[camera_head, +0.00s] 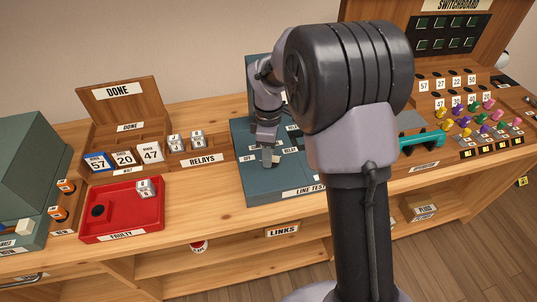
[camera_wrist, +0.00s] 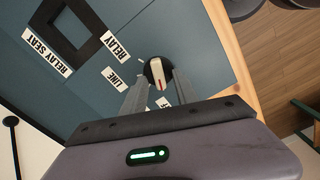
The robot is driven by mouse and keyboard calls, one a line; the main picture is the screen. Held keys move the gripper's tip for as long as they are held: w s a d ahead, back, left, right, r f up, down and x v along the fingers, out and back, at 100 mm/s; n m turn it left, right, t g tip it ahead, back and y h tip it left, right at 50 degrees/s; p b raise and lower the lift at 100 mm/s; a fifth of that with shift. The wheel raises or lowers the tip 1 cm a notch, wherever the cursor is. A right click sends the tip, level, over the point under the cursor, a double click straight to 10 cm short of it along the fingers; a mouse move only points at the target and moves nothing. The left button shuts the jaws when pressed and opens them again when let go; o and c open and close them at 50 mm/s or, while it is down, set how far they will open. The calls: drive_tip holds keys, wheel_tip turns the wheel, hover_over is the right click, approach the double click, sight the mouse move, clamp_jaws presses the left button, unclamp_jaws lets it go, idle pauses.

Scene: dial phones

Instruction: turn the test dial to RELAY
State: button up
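The test dial (camera_wrist: 157,74) shows in the wrist view as a dark round base with a narrow white knob. A red mark is on the knob's lower end in the picture, on the side of a partly hidden label (camera_wrist: 164,102). The RELAY label (camera_wrist: 116,49) and the LINE label (camera_wrist: 115,78) lie left of the dial. My gripper (camera_wrist: 158,80) is open, its fingers on either side of the knob with gaps showing. In the head view my gripper (camera_head: 269,163) points down at the front of the blue-grey line test board (camera_head: 262,193), hiding the dial.
The RELAY SEAT label (camera_wrist: 47,52) lies beside a black square frame (camera_wrist: 70,27). Left of the board stand a RELAYS tray (camera_head: 203,160), a red FAULTY tray (camera_head: 120,220) and a DONE box (camera_head: 119,91). The switchboard (camera_head: 478,155) is right, partly behind my arm.

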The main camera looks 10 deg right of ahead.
clamp_jaws()
